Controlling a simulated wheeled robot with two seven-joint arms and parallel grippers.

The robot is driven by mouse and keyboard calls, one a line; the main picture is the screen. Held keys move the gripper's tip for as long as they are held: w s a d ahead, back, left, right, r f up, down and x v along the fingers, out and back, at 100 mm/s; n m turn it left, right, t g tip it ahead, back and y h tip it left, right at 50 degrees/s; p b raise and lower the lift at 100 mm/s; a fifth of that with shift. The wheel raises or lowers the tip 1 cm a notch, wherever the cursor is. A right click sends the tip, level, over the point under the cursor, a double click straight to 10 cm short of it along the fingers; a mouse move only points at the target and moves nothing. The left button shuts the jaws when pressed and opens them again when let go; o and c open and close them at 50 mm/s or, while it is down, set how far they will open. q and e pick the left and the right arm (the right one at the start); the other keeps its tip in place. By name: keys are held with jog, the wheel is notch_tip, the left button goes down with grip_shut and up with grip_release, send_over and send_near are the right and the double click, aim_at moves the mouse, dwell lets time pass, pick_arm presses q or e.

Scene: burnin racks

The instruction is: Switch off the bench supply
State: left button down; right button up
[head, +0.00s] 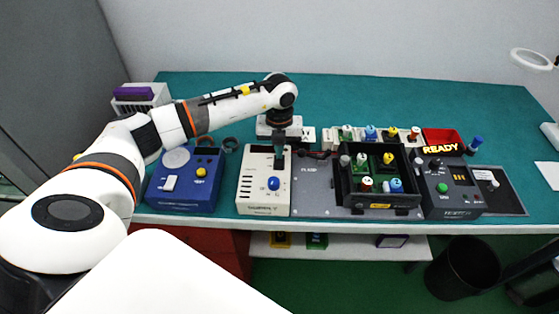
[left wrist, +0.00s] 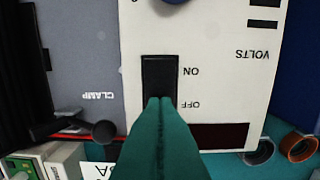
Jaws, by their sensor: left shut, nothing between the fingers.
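The bench supply (head: 252,195) is a cream box with a blue knob (head: 273,183) on the front part of its panel. In the left wrist view its panel (left wrist: 215,90) shows upside down, with a black rocker switch (left wrist: 160,76) marked ON and OFF and a dark red display (left wrist: 219,136). My left gripper (head: 279,164) points down over the supply's panel. In the left wrist view its shut, empty teal fingers (left wrist: 159,103) overlap the OFF end of the switch. I cannot tell whether they touch it or which way the rocker is tilted. My right gripper is not in view.
A blue box (head: 190,195) with a yellow knob stands left of the supply. A grey clamp plate (head: 312,188), a black tray (head: 345,207) of coloured parts and a dark unit (head: 450,205) under a READY sign lie to the right. The teal bench (head: 400,95) is clear behind.

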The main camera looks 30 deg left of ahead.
pick_arm(q)
notch_tip(320, 180, up, 7)
jog(key=p, duration=0.4)
jog(key=shift+p, duration=0.3)
dwell(0.4)
